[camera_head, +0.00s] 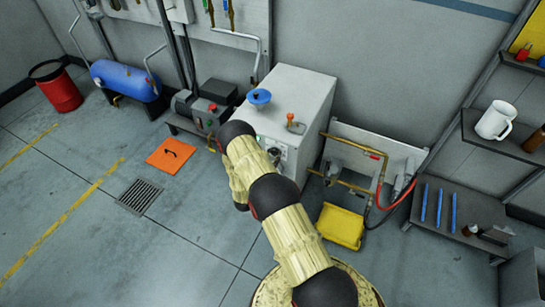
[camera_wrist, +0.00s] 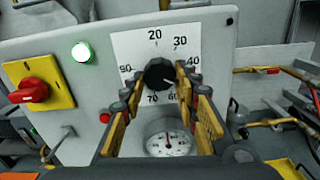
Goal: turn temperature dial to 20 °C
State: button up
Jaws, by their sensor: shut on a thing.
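The temperature dial (camera_wrist: 159,74) is a round black knob on a white scale plate (camera_wrist: 206,38), facing me in the wrist view. Its number 20 is at the top, with 30 and 40 to the right and 60 and 70 below. Some numbers are hidden by the fingers. A pale mark on the knob appears to point to the lower right. My gripper (camera_wrist: 160,80) has its yellow-brown fingers on either side of the knob, shut on it. In the head view, my arm hides most of the cabinet's front (camera_head: 303,160) and the gripper.
A round gauge (camera_wrist: 169,143) sits below the dial. A lit green lamp (camera_wrist: 81,52) and a red knob on a yellow plate (camera_wrist: 30,90) are to the left. Pipes (camera_head: 360,186) and a yellow container (camera_head: 340,227) stand right of the cabinet. Floor at left is mostly clear.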

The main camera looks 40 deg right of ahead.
jog(key=shift+c, duration=1.3)
jog(key=shift+n, duration=0.3)
jog(key=n, duration=0.5)
jog(key=shift+s+b, duration=0.1)
jog(key=shift+b, duration=0.2)
jog(key=n, duration=0.6)
jog(key=shift+n, duration=0.3)
jog(key=n, duration=0.6)
jog(key=shift+d+r, duration=0.1)
jog(key=shift+r, duration=0.1)
jog(key=n, duration=0.5)
jog(key=shift+r+n, duration=0.1)
jog(key=shift+n, duration=0.2)
jog(key=o, duration=1.2)
jog(key=shift+c, duration=0.2)
